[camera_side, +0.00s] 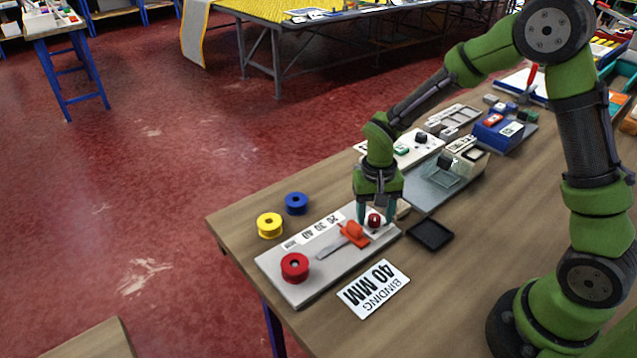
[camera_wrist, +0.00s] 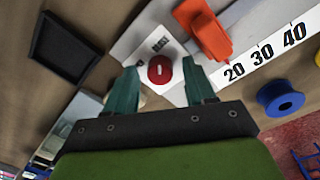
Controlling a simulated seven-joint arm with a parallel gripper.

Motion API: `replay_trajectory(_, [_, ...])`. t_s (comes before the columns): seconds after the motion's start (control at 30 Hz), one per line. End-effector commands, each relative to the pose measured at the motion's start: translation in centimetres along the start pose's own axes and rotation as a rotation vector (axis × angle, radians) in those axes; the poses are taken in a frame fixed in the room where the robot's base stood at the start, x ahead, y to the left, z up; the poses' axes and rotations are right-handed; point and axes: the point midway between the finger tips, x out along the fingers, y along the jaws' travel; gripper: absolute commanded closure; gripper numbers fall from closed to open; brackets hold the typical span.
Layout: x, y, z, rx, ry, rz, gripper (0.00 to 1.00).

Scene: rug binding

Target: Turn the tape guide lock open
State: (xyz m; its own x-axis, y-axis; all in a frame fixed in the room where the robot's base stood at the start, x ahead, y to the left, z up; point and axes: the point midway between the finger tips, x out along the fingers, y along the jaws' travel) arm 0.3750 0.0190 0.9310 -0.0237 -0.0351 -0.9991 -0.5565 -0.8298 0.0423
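The tape guide lock shows as a red round knob (camera_wrist: 159,69) on a white plate (camera_wrist: 146,40) with dark lettering, partly hidden in the wrist view. The same knob (camera_side: 374,220) is at the right end of the grey guide board (camera_side: 302,292) in the side view. My gripper (camera_wrist: 160,70) points down over it, with one green finger on each side. Gaps show between the fingers and the knob, so it is open. The orange guide slider (camera_side: 354,233) sits just left of the knob, also in the wrist view (camera_wrist: 203,28).
A scale strip (camera_side: 312,230) runs along the board. A red spool (camera_side: 295,267) stands on it; yellow (camera_side: 269,225) and blue (camera_side: 296,203) spools stand behind. A black tray (camera_side: 430,235) and a "BINDING 40 MM" card (camera_side: 374,289) lie in front. Machine parts stand further right.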

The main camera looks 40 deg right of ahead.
Motion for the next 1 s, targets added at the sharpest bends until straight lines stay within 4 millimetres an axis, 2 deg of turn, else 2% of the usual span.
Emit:
replay_trajectory(0.03, [-0.02,0.00,-0.01,0.000,0.000,0.000,0.54])
replay_trajectory(0.33, [-0.04,0.00,-0.01,0.000,0.000,0.000,1.00])
replay_trajectory(0.67, [-0.07,0.01,-0.01,-0.050,0.002,0.000,1.00])
replay_trajectory(1.0, [-0.09,0.04,0.02,-0.288,0.013,0.000,1.00])
